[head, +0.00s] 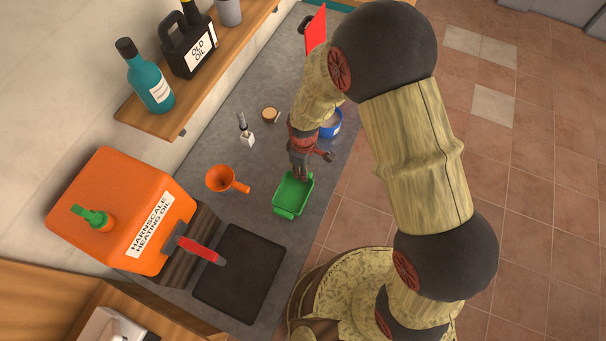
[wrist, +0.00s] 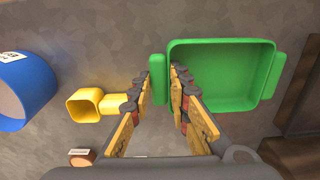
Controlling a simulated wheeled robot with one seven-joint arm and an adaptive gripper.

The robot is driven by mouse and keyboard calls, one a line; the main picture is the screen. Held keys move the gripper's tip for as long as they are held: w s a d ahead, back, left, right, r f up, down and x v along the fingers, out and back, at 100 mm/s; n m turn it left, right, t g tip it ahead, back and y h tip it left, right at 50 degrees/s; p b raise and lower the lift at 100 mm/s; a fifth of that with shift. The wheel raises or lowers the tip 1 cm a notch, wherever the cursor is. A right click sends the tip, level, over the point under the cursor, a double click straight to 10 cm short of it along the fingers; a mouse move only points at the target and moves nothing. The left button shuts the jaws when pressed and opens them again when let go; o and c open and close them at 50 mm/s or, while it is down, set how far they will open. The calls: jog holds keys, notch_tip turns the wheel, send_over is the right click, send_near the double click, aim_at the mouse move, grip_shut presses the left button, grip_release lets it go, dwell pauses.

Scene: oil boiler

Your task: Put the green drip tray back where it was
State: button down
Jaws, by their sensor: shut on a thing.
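The green drip tray (head: 286,205) is a shallow rectangular tray with a tab at each end. It is on or just above the grey worktop; I cannot tell which. My gripper (head: 300,174) is at the tray's far end in the head view. In the wrist view, my gripper (wrist: 161,72) has its fingers on either side of one end tab of the green drip tray (wrist: 222,75) and is shut on it. The tray looks empty and roughly level.
A black mat (head: 240,272) lies below the red tap (head: 200,250) of the orange oil tank (head: 115,205). A blue container (head: 331,123) is behind my gripper. A yellow scoop-like thing (wrist: 88,104) lies beside my fingers.

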jog(key=shift+f, duration=1.45)
jog(key=shift+f+b, duration=0.1)
jog(key=shift+b, duration=0.2)
jog(key=shift+f, duration=0.15)
jog(key=c, duration=1.7)
grip_release()
jog(key=shift+o, duration=0.2)
notch_tip(320, 180, up, 13)
jog(key=shift+w+f+p, duration=0.1)
jog(key=shift+f+p, duration=0.1)
jog(key=shift+p, duration=0.75)
